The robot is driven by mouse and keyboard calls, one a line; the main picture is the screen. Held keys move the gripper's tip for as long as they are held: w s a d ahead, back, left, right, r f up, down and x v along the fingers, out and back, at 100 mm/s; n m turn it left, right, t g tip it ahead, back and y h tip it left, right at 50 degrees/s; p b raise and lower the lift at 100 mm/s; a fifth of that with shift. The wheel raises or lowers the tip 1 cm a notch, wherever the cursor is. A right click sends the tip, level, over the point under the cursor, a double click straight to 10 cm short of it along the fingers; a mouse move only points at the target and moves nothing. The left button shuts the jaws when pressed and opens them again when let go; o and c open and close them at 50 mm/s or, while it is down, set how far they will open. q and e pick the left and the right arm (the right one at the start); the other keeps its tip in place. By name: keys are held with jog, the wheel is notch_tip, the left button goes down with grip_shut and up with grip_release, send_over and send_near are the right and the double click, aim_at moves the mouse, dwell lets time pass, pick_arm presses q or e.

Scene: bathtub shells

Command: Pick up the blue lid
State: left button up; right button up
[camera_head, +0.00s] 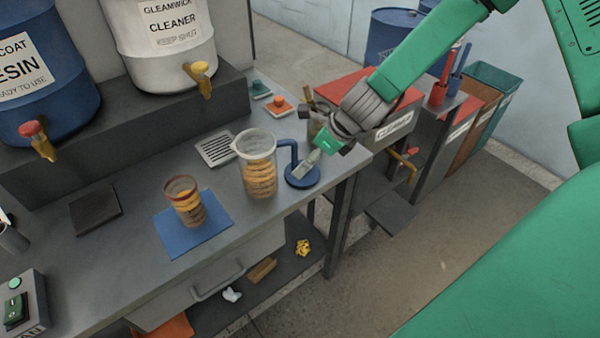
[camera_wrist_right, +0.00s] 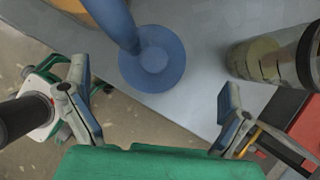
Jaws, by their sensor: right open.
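The blue lid (camera_head: 303,178) appears as a flat round disc near the right front corner of the grey workbench, with a bent blue bar rising beside it. In the right wrist view the disc (camera_wrist_right: 152,58) lies ahead of my fingers, near the top, and the bar runs off up and left. My right gripper (camera_head: 325,158) is close above the disc; one grey finger overlaps it in the head view. In the wrist view my right gripper (camera_wrist_right: 153,85) has its fingers wide apart, with nothing between them. My left gripper is not visible.
A clear container of orange-brown pieces (camera_head: 258,172) stands just left of the lid. A smaller filled jar (camera_head: 185,202) stands on a blue mat (camera_head: 220,215). A holder (camera_head: 316,122) with tools is behind the lid. The bench edge is close to the lid.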

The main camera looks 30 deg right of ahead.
jog(key=shift+d+f, duration=0.15)
jog(key=shift+f, duration=0.25)
jog(key=x, duration=0.4)
jog(key=shift+s+a+f, duration=0.1)
jog(key=shift+a+f, duration=0.1)
jog(key=shift+a, duration=0.15)
jog(key=shift+a+f, duration=0.1)
jog(key=shift+a, duration=0.35)
jog(key=shift+d, duration=0.15)
jog(key=c, duration=1.1)
jog(key=shift+d, duration=0.4)
